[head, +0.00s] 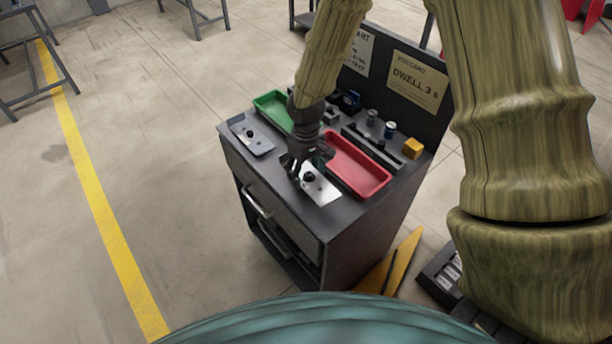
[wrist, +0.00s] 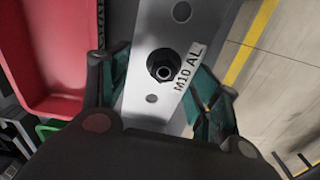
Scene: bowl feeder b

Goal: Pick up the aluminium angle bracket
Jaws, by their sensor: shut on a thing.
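The aluminium angle bracket (head: 322,192) is a light silver plate with a dark nut-like part on it, at the front of the cart top. In the wrist view the bracket (wrist: 150,110) shows holes, the black round part and a label reading "M10 AL". My gripper (head: 300,172) reaches down onto its left end from above. In the wrist view my gripper (wrist: 160,88) has one teal-padded finger along each side of the bracket, shut on it. I cannot tell whether the bracket is clear of the cart top. Its near end is hidden by the gripper body.
A red tray (head: 384,185) lies just right of my gripper, a green tray (head: 262,105) behind left. A darker grey plate (head: 240,126) lies at the left. A yellow block (head: 413,148) and small cans stand at the back right, before an upright sign panel (head: 436,117).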

